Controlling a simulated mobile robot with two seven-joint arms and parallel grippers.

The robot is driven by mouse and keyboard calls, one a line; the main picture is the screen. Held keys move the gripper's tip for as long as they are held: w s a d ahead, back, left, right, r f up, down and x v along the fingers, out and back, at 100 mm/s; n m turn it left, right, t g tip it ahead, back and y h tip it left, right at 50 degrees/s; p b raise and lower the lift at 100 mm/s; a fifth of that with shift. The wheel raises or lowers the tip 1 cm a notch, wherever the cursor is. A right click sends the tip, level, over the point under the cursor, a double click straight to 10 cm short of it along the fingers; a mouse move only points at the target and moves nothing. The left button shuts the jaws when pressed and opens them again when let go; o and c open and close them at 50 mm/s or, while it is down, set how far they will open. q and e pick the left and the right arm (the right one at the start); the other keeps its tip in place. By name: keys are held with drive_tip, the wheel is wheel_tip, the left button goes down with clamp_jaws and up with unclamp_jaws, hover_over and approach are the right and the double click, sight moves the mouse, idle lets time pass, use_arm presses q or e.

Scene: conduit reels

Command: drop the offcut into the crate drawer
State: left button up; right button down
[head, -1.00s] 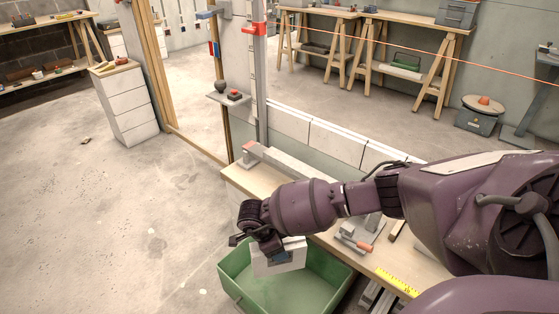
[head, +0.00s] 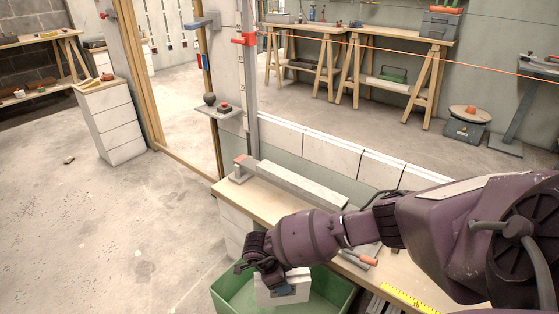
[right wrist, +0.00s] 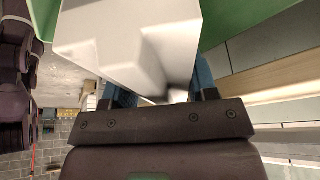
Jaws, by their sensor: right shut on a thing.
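The offcut, a pale white block (head: 266,297), is held in my right gripper (head: 284,287). In the right wrist view the offcut (right wrist: 115,45) sits between the two blue fingers. The green crate drawer (head: 332,296) is at the bottom of the head view, open at the top. The gripper and offcut appear over its opening; the exact height above its floor is unclear. The drawer's lower part is cut off by the frame edge. Green surfaces also show at the top of the right wrist view (right wrist: 245,12). My left gripper is out of view.
A wooden bench (head: 240,198) with a long grey bar (head: 300,186) lies behind the drawer. An orange-handled tool (head: 369,261) and a yellow rule (head: 405,297) lie to the right. Open concrete floor (head: 130,230) is on the left.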

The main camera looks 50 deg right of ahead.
drive_tip(key=shift+w, duration=0.1)
drive_tip(key=c, duration=0.8)
unclamp_jaws()
drive_tip(key=shift+c, duration=0.2)
drive_tip(key=o, duration=0.5)
drive_tip(key=shift+f, duration=0.1)
drive_tip(key=p+v, duration=0.3)
drive_tip(key=v, duration=0.6)
drive_tip(key=shift+r, duration=0.3)
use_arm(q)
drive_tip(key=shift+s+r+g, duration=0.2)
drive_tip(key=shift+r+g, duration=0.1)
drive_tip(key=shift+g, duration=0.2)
use_arm(e)
drive_tip(key=shift+w+a+r, duration=0.1)
drive_tip(key=shift+a+r, duration=0.15)
drive_tip(key=shift+r, duration=0.35)
